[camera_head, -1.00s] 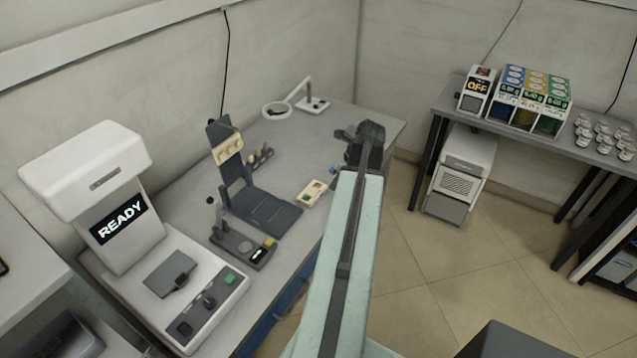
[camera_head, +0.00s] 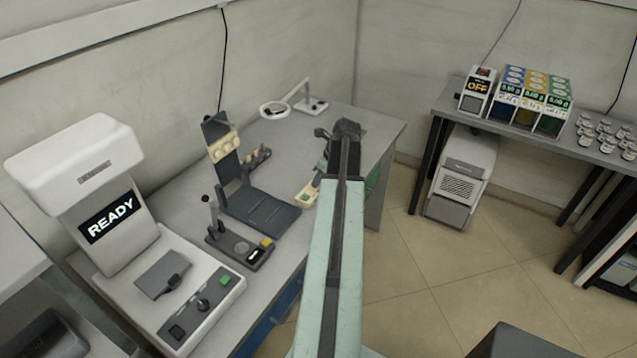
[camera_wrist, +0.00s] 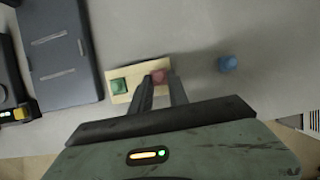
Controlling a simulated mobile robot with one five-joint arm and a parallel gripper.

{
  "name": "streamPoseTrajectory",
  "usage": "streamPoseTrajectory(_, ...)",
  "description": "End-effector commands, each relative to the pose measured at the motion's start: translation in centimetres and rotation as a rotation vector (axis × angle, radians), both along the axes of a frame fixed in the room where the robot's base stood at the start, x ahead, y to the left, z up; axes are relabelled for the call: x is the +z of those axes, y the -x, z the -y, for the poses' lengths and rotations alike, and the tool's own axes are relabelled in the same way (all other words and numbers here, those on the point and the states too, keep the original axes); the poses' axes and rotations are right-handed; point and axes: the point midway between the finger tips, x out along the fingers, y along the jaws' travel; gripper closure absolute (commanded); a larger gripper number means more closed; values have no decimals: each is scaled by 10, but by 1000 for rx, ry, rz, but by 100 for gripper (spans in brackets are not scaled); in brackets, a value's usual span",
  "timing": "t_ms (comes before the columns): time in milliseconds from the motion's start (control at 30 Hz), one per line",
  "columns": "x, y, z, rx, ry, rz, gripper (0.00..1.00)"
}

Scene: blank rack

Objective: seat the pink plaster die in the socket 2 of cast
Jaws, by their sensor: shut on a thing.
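My gripper (camera_wrist: 160,82) is shut on the pink plaster die (camera_wrist: 158,75), which shows between the fingertips in the wrist view. The die is at the right end of a cream block (camera_wrist: 134,80). I cannot tell whether it sits in the block or just above it. A green die (camera_wrist: 119,86) is at the block's left end. In the head view, the cream block (camera_head: 303,200) is partly hidden by my arm, and the fingertips and pink die are hidden. A cream piece with rounded bumps (camera_head: 222,143) is on a dark upright stand. Which cream piece is the cast is unclear.
A blue die (camera_wrist: 228,63) stands on the bench, right of my gripper. The dark stand's base (camera_head: 262,210) lies left of the block. A small dark device (camera_head: 238,247) and the white READY machine (camera_head: 130,215) stand nearer. A ring lamp (camera_head: 275,109) is behind.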

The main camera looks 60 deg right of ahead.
Motion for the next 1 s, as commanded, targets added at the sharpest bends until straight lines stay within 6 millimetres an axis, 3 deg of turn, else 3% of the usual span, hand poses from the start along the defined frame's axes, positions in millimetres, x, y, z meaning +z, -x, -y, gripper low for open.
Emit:
streamPoseTrajectory(500, -13, 1, -2, 2, -3, -6, 100)
streamPoseTrajectory(533, -13, 1, -2, 2, -3, -7, 77)
streamPoseTrajectory(600, -14, 1, -2, 3, -3, -8, 58)
streamPoseTrajectory(833, -9, 1, -3, 5, -4, -7, 58)
streamPoseTrajectory(1000, 14, 4, -3, 3, -3, -6, 58)
